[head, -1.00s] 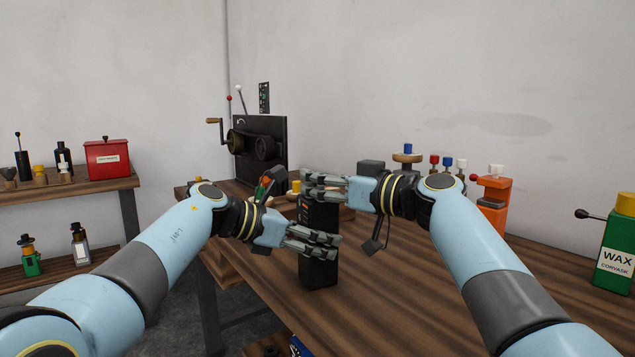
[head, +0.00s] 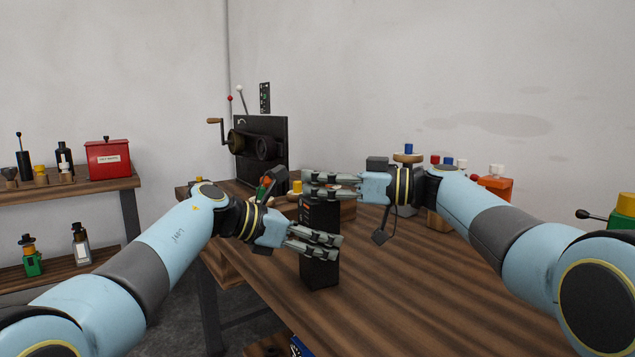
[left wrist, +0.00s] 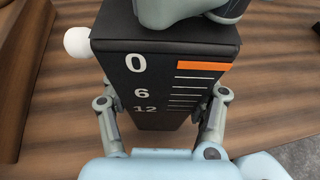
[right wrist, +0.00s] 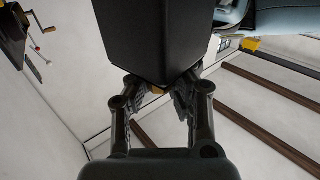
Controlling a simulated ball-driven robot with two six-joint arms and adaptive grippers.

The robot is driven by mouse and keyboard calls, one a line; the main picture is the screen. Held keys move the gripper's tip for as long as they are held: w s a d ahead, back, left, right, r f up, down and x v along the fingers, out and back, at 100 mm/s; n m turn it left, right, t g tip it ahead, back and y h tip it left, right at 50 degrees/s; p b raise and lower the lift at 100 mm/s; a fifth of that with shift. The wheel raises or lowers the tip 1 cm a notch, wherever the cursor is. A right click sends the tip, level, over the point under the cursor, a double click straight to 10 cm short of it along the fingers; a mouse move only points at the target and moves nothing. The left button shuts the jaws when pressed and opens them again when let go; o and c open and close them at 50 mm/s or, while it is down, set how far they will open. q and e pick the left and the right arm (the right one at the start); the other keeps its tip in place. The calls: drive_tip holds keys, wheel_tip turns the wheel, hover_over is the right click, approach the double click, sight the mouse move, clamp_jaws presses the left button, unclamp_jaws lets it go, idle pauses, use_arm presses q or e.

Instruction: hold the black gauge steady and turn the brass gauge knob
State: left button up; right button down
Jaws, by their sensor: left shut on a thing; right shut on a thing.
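The black gauge (head: 319,272) stands upright on the bench. Its face in the left wrist view (left wrist: 150,62) has white 0, 6 and 12 marks, tick lines and an orange bar near the 0. A white round knob (left wrist: 76,42) sticks out of its side. My left gripper (head: 325,246) is shut on the gauge body, one finger on each side. My right gripper (head: 318,184) is shut at the top of the gauge. In the right wrist view a small bit of the brass knob (right wrist: 157,90) shows between its fingertips; the rest is hidden.
A black machine with a crank (head: 262,150) stands at the back of the bench. Coloured pegs and an orange block (head: 494,186) stand behind my right arm. A red box (head: 107,158) is on the left shelf. The bench front right (head: 440,310) is clear.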

drive_tip(key=shift+d+f, duration=0.15)
drive_tip(key=shift+d, duration=0.15)
drive_tip(key=c, duration=1.7)
unclamp_jaws()
drive_tip(key=o, duration=0.6)
drive_tip(key=shift+a, duration=0.2)
drive_tip(key=v, duration=1.2)
drive_tip(key=shift+w, duration=0.15)
